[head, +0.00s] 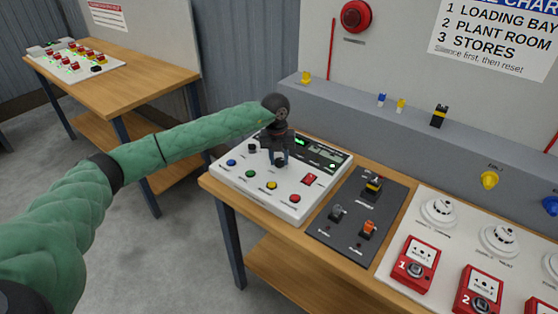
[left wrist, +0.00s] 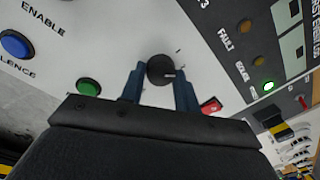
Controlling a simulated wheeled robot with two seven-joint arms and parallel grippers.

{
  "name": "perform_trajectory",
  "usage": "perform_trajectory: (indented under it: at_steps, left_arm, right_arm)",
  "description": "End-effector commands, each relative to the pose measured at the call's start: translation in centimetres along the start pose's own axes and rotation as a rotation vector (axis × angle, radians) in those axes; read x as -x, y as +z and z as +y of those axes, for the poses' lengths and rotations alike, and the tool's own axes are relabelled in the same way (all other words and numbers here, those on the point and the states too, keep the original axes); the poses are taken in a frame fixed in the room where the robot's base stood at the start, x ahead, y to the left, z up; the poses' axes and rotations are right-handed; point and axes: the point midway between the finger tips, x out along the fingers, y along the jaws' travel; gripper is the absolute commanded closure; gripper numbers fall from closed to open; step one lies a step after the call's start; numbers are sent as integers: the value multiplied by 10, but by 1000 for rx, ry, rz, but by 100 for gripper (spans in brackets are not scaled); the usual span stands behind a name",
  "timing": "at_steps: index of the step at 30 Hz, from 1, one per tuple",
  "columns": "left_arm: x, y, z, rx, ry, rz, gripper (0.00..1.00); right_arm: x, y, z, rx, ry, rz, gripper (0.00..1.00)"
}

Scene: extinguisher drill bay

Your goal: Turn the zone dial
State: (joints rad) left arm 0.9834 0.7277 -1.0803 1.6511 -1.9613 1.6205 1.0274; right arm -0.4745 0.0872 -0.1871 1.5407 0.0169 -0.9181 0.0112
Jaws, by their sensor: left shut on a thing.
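The white control panel (head: 288,182) lies on the wooden bench in the head view. Its dark round zone dial (left wrist: 161,69) shows in the left wrist view with a pale pointer mark towards the right of the picture. My left gripper (head: 279,160) reaches down over the panel in the head view and mostly hides the dial there. In the left wrist view its two blue fingers (left wrist: 160,80) stand one on each side of the dial, shut on it. My right gripper is in neither view.
Blue (head: 231,162), green (head: 250,173), yellow (head: 271,185) and red (head: 294,198) buttons line the panel's front. A red rocker switch (head: 309,179) sits to the right. A dark switch plate (head: 340,240) and red call points (head: 415,262) stand further right.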

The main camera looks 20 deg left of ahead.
Motion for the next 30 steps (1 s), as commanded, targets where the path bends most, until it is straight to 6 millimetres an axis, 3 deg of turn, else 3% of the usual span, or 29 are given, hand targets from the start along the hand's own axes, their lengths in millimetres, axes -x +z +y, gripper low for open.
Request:
perform_trajectory:
  at_steps: [14,15,17,30]
  left_arm:
    - [2,1,0,12,-1,-3,91]
    - [2,1,0,12,-1,-3,61]
    - [2,1,0,12,-1,-3,49]
    - [7,1,0,11,-2,-3,47]
  right_arm:
    - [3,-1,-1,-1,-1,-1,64]
    - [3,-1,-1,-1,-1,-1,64]
    - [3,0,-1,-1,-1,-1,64]
    - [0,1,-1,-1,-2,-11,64]
